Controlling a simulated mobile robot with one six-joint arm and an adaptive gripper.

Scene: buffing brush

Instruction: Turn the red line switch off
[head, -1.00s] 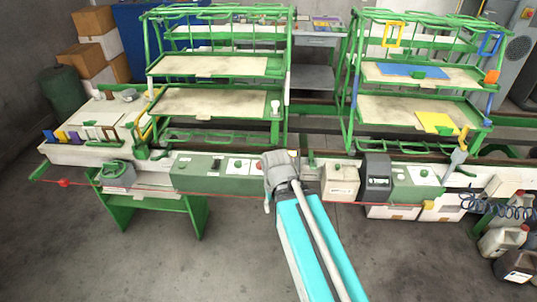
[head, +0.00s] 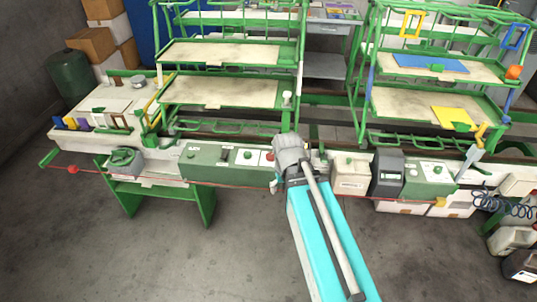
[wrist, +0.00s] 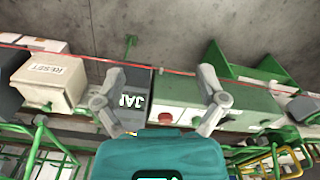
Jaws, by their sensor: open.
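A long green control box (head: 215,160) is on the bench front in the head view. It carries a black switch, a green button (head: 248,155) and a red button (head: 267,157) on pale plates. The red button (wrist: 166,118) shows between the finger sides in the wrist view, with the green button beside it. I cannot tell for sure which control is the red line switch. My gripper (wrist: 162,80) is open and empty, its fingers wide apart over the box end. In the head view my gripper (head: 277,183) is just right of the red button, mostly hidden by my arm.
A red cord (head: 230,186) runs along the bench front, with a red ball (head: 72,169) at left. A cream RESET box (head: 350,175) and a dark box (head: 387,173) stand to the right. Green racks (head: 225,93) rise behind. Floor in front is clear.

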